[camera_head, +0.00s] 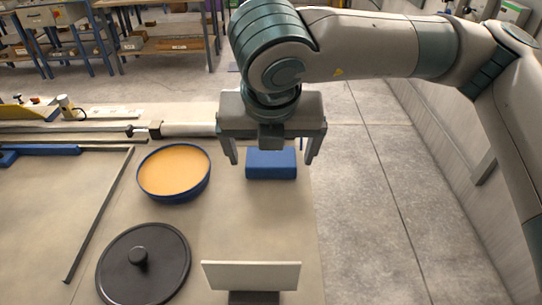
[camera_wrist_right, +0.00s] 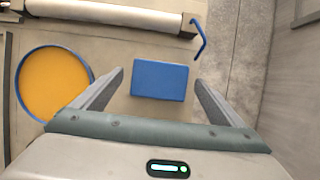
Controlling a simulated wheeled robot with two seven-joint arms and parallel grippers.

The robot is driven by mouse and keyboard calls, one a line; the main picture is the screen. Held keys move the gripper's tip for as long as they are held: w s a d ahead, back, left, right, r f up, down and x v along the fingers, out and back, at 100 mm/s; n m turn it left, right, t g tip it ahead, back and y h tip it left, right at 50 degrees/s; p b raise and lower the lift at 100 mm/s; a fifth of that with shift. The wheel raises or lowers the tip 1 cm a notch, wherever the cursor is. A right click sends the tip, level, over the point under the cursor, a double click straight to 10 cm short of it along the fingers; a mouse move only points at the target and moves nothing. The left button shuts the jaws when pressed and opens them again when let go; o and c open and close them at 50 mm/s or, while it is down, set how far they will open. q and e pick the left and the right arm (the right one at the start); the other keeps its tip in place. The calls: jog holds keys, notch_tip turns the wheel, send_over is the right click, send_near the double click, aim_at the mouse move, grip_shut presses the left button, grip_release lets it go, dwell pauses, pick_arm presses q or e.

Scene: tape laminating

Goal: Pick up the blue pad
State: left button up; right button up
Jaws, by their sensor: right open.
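The blue pad (camera_head: 271,165) is a small blue block lying on the table near its right edge. My right gripper (camera_head: 270,160) is above the pad, its two fingers apart, with nothing between them that it touches. In the right wrist view the pad (camera_wrist_right: 160,80) shows whole, ahead of and between the open fingers (camera_wrist_right: 160,82). The top edge of the pad is partly covered by the gripper in the head view. My left gripper is not in view.
A blue-rimmed round pan (camera_head: 173,174) with orange content stands left of the pad. A black round lid (camera_head: 143,264) and a white upright plate (camera_head: 251,276) are nearer. A roller (camera_head: 188,130) lies behind. The table ends just right of the pad.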

jog(key=shift+f, duration=0.1)
dwell(0.4)
jog(key=c, duration=1.1)
jog(key=shift+c, duration=0.2)
